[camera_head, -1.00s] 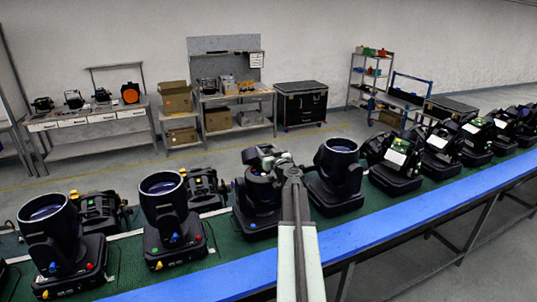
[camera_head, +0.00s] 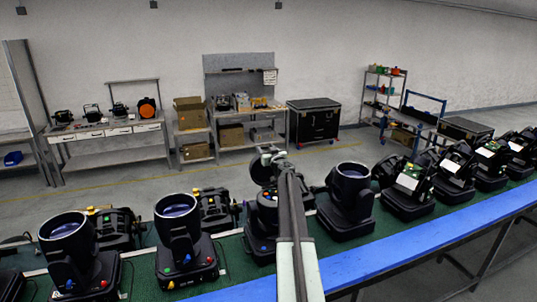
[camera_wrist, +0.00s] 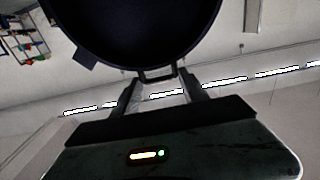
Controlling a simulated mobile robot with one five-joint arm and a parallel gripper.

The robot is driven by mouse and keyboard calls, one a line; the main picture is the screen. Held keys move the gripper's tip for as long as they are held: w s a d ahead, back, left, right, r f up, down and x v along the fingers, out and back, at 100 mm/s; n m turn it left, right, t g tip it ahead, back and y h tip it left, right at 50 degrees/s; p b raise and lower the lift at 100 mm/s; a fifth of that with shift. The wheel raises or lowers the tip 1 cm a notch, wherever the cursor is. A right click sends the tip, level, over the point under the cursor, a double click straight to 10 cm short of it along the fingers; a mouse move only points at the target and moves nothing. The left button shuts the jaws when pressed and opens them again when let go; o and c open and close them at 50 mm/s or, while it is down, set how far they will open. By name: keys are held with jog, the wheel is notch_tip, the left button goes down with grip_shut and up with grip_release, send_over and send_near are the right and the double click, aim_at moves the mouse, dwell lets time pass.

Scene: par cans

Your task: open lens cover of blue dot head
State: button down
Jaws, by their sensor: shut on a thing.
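The moving head (camera_head: 262,225) in the middle of the row stands on the green bench top with a blue dot (camera_head: 265,247) on its base. My gripper (camera_head: 268,155) is just above its top, partly hidden behind my own arm. In the wrist view my gripper (camera_wrist: 160,82) is shut on a small loop tab (camera_wrist: 157,73) at the edge of a large dark round lens cover (camera_wrist: 135,25). The cover looks raised and tilted, with its far edge out of frame. The head's lens is hidden from view.
Close neighbours are a head (camera_head: 350,200) on the right and a head (camera_head: 178,240) on the left, which also carries coloured dots. More heads line the bench to the right. A blue bench edge (camera_head: 400,255) runs along the front.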

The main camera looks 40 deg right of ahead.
jog(key=shift+x, duration=1.05)
jog(key=shift+d, duration=0.15)
jog(key=c, duration=0.8)
grip_release()
jog(key=shift+w+d+f, duration=0.2)
jog(key=shift+w+f, duration=0.1)
jog(key=shift+s+a+r, duration=0.2)
jog(key=shift+a, duration=0.05)
jog(key=v, duration=0.7)
jog(key=shift+s+f, duration=0.1)
jog(key=shift+s, duration=0.2)
